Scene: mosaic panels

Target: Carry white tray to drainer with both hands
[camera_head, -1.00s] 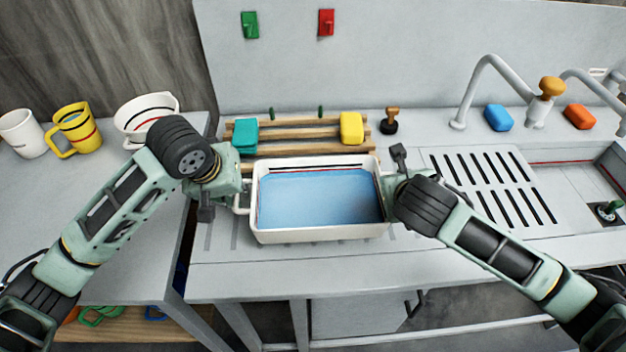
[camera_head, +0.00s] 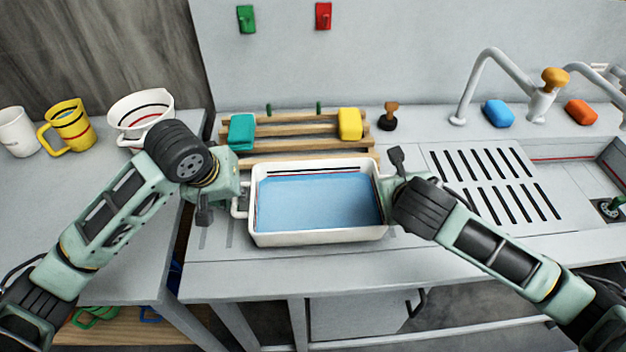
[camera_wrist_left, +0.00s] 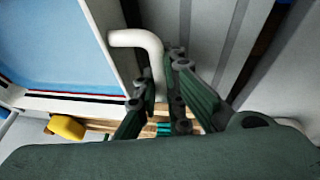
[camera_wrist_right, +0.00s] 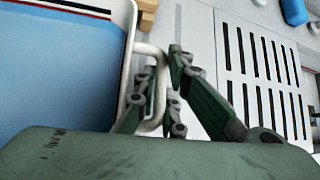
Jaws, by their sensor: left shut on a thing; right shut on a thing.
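The white tray (camera_head: 318,238) with a blue inside is at the middle of the head view, over the front of the grey counter. My left gripper (camera_head: 236,203) is shut on the tray's left handle; the left wrist view shows its fingers (camera_wrist_left: 160,95) around the white handle (camera_wrist_left: 140,40). My right gripper (camera_head: 388,188) is shut on the right handle; the right wrist view shows its fingers (camera_wrist_right: 155,95) around that handle (camera_wrist_right: 158,60). The slotted drainer (camera_head: 487,183) lies to the right of the tray, partly behind my right arm. The tray looks level.
A wooden rack (camera_head: 290,130) with a teal sponge (camera_head: 241,132) and a yellow sponge (camera_head: 349,124) is behind the tray. A stopper (camera_head: 388,117) stands to its right. A faucet (camera_head: 490,75), blue sponge (camera_head: 498,113) and orange sponge (camera_head: 581,111) are beyond the drainer. Mugs and a bowl (camera_head: 140,112) stand left.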

